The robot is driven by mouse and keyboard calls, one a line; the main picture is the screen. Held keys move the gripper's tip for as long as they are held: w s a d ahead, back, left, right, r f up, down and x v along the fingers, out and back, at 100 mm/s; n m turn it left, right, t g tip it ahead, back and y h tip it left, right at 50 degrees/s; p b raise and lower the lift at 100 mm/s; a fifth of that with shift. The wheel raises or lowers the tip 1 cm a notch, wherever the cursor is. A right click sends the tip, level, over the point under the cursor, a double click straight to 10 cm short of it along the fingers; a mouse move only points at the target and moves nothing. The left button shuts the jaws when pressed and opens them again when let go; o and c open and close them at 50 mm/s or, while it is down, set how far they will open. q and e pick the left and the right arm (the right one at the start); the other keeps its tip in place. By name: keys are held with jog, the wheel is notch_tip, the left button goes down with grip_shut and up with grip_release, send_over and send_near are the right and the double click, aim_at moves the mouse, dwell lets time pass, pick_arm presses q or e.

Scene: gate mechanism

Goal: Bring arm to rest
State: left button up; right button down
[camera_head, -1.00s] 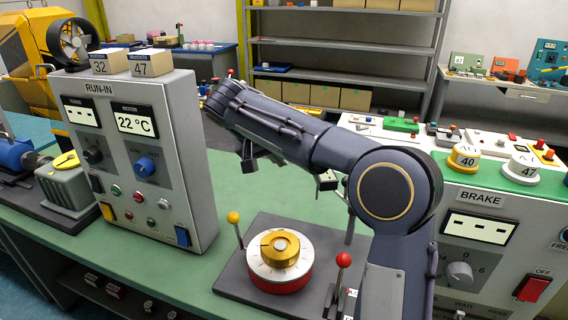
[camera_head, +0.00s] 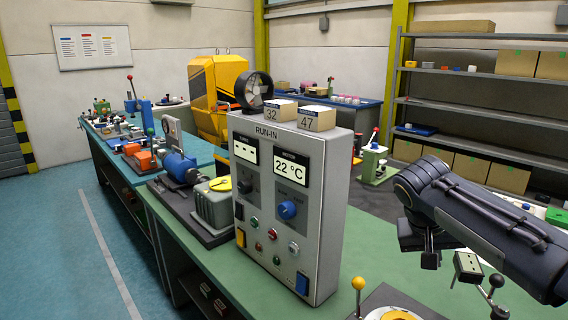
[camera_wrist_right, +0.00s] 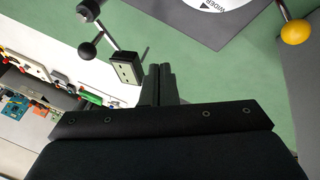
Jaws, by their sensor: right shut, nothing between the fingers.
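My right arm (camera_head: 490,222) comes in from the right edge in the head view. It is held raised over the green bench. My right gripper (camera_head: 430,260) points down at its end, partly hidden by the wrist. In the right wrist view its two fingers (camera_wrist_right: 160,72) are together, with nothing held. A small grey socket-like block (camera_wrist_right: 126,68) and a black ball-ended lever (camera_wrist_right: 87,50) show just beyond the fingers; the block (camera_head: 467,266) and black ball (camera_head: 497,281) also show beside the gripper in the head view. My left gripper is out of view.
The grey RUN-IN cabinet (camera_head: 330,200) stands on the bench left of my arm, boxes on top. A yellow-knobbed lever (camera_head: 358,284) and a gold dial (camera_head: 398,314) are at the lower edge. Clear green bench (camera_head: 375,245) lies between cabinet and arm. Shelves (camera_head: 475,110) stand behind.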

jog(key=s+a+f+t+y, duration=0.1)
jog(key=s+a+f+y, duration=0.2)
jog(key=s, duration=0.5)
jog(key=s+a+f+n+t+y+p, duration=0.1)
jog(key=s+a+f+y, duration=0.1)
jog(key=s+a+f, duration=0.2)
jog(key=s+a+f+n+t+y, duration=0.1)
jog(key=s+a+f+y, duration=0.2)
jog(key=s, duration=0.8)
jog(key=shift+s+a+f+y+p, duration=0.3)
jog(key=shift+s+a+f+p, duration=0.05)
jog(key=shift+a+f, duration=0.15)
